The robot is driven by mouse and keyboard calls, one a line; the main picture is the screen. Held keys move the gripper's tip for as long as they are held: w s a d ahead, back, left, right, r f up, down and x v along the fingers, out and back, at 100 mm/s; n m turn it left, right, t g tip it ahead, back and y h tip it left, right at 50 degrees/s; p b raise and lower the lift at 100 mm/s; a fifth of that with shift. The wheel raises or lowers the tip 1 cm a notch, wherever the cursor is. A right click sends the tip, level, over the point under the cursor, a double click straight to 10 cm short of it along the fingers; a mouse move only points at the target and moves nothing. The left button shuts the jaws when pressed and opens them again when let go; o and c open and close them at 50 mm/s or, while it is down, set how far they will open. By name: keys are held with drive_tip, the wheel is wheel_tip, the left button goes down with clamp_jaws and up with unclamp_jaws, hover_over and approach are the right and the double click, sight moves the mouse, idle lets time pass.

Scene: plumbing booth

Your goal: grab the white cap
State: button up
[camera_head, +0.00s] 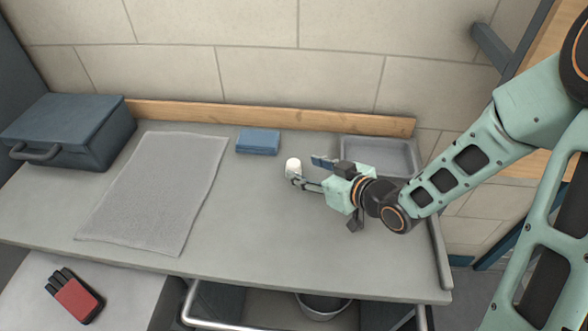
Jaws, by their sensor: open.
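The white cap (293,166) is a small, pale, rounded piece on the grey workbench (255,220), right of the middle of the bench top. My gripper (307,172) reaches in from the right with its fingers pointing left toward the cap. It is open, with one finger behind and one in front. The near fingertip overlaps or lies right beside the cap's lower right edge; I cannot tell whether they touch. The cap's underside is partly hidden there.
A blue block (258,142) lies behind the cap. A grey tray (411,153) stands behind my arm. A grey mat (155,195) and a blue toolbox (85,130) are on the left. A wooden strip (220,113) edges the back. A red-and-black glove (76,297) lies lower left.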

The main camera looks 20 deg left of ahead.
sight(298, 167)
drive_tip(key=shift+x, duration=3.15)
drive_tip(key=shift+s+d+f, duration=0.1)
drive_tip(key=c, duration=1.1)
